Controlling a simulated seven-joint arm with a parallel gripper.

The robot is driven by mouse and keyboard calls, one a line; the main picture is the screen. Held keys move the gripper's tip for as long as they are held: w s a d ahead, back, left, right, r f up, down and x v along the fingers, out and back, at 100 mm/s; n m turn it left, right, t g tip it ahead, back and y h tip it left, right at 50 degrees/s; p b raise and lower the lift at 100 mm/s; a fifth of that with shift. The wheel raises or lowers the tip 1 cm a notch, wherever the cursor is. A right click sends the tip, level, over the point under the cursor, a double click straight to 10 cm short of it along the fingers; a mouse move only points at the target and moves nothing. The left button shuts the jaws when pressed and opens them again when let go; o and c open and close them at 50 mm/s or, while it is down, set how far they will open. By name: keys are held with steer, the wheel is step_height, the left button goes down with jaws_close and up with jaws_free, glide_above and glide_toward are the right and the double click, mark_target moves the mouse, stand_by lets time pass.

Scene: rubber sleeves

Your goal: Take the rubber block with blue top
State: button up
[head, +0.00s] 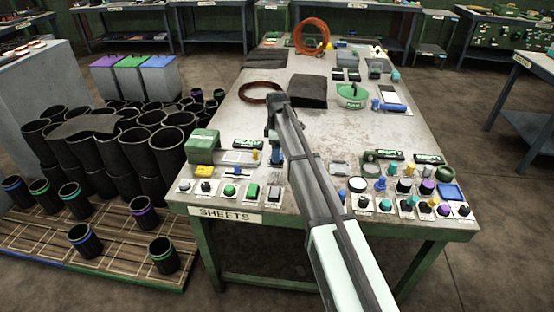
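My gripper (272,132) is at the far end of my arm, over the left-middle of the SHEETS table. It is small and dark here, so I cannot see its finger gap or anything in it. Several small pieces on the table are blue on top. A flat square piece with a blue top (450,191) lies at the front right, well away from my gripper. A small blue piece (277,156) is just below my gripper in the picture. A grey box with a blue top (159,62) stands at the back left. I cannot tell which is the rubber block.
Small coloured parts crowd the table's front edge. Black sleeves (132,150) stack left of the table. The table's middle (350,135) is mostly clear.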

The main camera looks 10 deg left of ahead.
step_height(320, 180, down, 2)
steer(key=shift+f, duration=0.15)
steer(key=c, duration=1.1)
steer(key=shift+c, duration=0.2)
